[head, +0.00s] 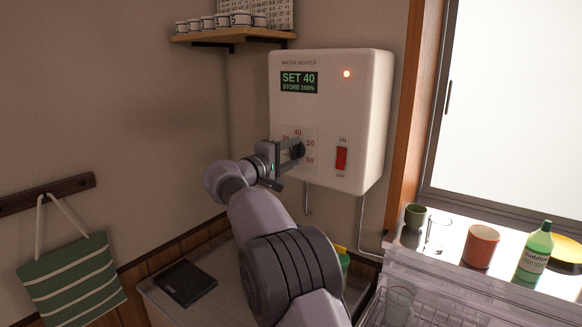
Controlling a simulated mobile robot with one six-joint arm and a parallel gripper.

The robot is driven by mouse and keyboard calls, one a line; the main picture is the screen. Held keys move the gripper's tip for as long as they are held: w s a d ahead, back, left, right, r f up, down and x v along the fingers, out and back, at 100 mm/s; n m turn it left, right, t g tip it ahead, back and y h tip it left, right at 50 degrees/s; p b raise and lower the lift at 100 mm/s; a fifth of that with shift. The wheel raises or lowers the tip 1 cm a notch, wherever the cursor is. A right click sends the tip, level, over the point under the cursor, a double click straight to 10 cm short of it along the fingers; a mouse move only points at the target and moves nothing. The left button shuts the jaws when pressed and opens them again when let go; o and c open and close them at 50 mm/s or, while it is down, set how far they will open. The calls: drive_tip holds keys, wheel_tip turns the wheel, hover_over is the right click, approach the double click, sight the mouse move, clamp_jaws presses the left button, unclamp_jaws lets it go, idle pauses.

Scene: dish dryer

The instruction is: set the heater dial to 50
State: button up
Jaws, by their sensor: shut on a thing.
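The white water heater (330,120) hangs on the wall at the centre right of the head view. Its green display (299,82) reads "SET 40" and "STORE 100%". The dial (298,149) is a dark knob low on the front, with red numbers around it; 40 shows above it and 50 to its upper right. My gripper (292,152) is at the dial, shut on it. The gripper and arm hide part of the dial and its left side, and I cannot make out the pointer.
A red ON/OFF switch (341,159) sits right of the dial, and an orange lamp (347,73) glows above. A dish rack (440,300), cups and a green bottle (537,250) stand at the lower right. A shelf with cups (233,35) is at the upper left.

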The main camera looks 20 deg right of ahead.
drive_tip(key=m+b, duration=0.1)
drive_tip(key=m, duration=0.1)
drive_tip(key=m+b, duration=0.1)
drive_tip(key=b, duration=0.1)
drive_tip(key=m+b, duration=0.1)
drive_tip(key=m, duration=0.1)
drive_tip(key=shift+f+m+b, duration=0.3)
drive_tip(key=shift+f, duration=0.05)
drive_tip(key=m+b, duration=0.2)
drive_tip(key=m, duration=0.3)
drive_tip(key=shift+w+a+m+b, duration=0.1)
drive_tip(key=shift+m+b, duration=0.2)
drive_tip(key=shift+b, duration=0.05)
drive_tip(key=shift+m, duration=0.3)
drive_tip(key=o, duration=1.4)
drive_tip(key=shift+c, duration=0.2)
drive_tip(key=v, duration=1.7)
drive_tip(key=shift+a, duration=0.2)
